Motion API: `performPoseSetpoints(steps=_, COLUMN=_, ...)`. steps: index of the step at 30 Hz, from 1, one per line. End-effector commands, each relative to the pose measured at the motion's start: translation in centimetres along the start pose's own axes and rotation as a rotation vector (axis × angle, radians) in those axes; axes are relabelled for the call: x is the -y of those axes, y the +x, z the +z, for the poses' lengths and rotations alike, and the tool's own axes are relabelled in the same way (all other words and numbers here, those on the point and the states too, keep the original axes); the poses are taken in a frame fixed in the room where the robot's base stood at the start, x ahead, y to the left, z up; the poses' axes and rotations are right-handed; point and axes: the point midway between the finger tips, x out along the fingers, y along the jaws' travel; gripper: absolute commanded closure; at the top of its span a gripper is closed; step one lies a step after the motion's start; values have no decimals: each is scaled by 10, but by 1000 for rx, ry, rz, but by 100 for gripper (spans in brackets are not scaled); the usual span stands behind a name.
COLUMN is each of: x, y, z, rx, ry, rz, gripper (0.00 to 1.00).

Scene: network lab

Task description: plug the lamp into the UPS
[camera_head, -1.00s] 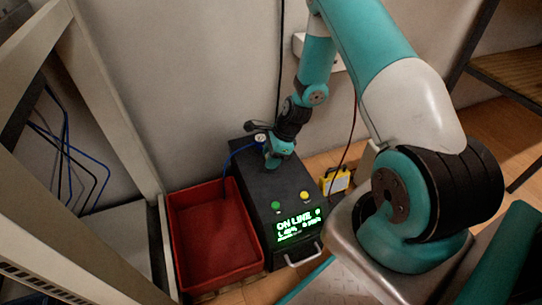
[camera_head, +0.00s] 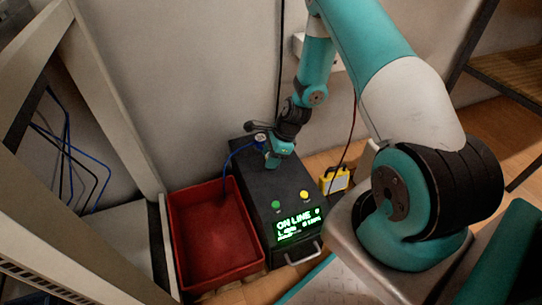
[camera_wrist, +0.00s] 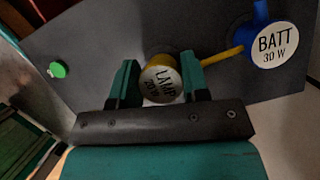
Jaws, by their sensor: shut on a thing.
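The UPS (camera_head: 262,188) is a dark box on the floor with a lit green "ON LINE" screen; its dark top also fills much of the wrist view (camera_wrist: 105,45). My gripper (camera_head: 273,161) is over its rear part. In the wrist view my gripper (camera_wrist: 160,84) is shut on the lamp plug (camera_wrist: 160,82), a yellow plug with a round white "LAMP 20 W" label. Whether the plug is seated in a socket is hidden. A blue plug labelled "BATT 30 W" (camera_wrist: 275,45) is to the right, apart from my fingers. A yellow cord piece (camera_wrist: 222,54) shows between them.
A red bin (camera_head: 213,235) stands against the UPS's left side. A yellow device (camera_head: 336,179) is on the floor to its right. A blue cable (camera_head: 231,158) runs by the UPS. A green button (camera_wrist: 57,69) is on the UPS. Wall behind, pale rack frame left.

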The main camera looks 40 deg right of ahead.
Motion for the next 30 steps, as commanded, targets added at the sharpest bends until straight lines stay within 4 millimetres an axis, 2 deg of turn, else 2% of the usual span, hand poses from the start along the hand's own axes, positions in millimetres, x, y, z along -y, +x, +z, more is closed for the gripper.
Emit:
performPoseSetpoints(steps=17, x=0, y=10, z=-4, rx=0, ry=0, rz=-1, gripper=79)
performPoseSetpoints(steps=18, x=0, y=10, z=-4, rx=0, ry=0, rz=-1, gripper=53)
performPoseSetpoints(steps=21, x=0, y=10, z=-4, rx=0, ry=0, rz=-1, gripper=30)
performPoseSetpoints(steps=30, x=0, y=8, z=-4, rx=0, ry=0, rz=-1, gripper=28)
